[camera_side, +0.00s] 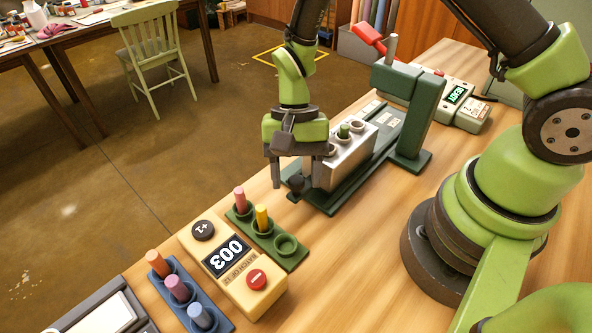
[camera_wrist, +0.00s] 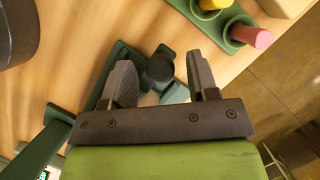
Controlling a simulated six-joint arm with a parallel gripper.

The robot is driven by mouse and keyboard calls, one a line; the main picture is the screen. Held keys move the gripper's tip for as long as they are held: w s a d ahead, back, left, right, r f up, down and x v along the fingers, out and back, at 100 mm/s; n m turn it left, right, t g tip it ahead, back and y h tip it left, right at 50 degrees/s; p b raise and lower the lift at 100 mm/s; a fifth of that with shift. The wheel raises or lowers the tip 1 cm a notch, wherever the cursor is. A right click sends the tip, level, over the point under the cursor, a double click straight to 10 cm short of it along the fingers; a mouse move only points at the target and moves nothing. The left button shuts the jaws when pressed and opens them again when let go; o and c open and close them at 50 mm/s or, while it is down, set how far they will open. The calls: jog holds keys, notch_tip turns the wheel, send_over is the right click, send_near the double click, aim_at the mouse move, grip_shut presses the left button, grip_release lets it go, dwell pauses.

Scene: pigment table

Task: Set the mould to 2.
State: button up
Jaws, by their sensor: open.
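The mould sits on a dark green slide base (camera_side: 330,205) that runs back under a green press (camera_side: 410,110). A black knob (camera_side: 297,188) stands at the near end. My gripper (camera_side: 291,182) points down at this knob, jaws open. In the wrist view the knob (camera_wrist: 160,68) lies between my two spread fingers (camera_wrist: 160,78), with gaps showing on both sides. I cannot read the position marks on the slide.
A cream counter box (camera_side: 243,275) shows 003, with a red button and a black +1 button. A green rack (camera_side: 294,262) holds a pink and a yellow stick; a blue rack (camera_side: 215,320) holds several sticks. A lit display (camera_side: 455,94) stands behind the press.

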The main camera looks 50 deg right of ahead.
aim_at(342, 136)
jog(key=shift+c, duration=0.5)
grip_shut()
jog(key=d, duration=1.2)
jog(key=shift+d, duration=0.3)
jog(key=shift+o, duration=0.5)
grip_release()
jog(key=v, duration=1)
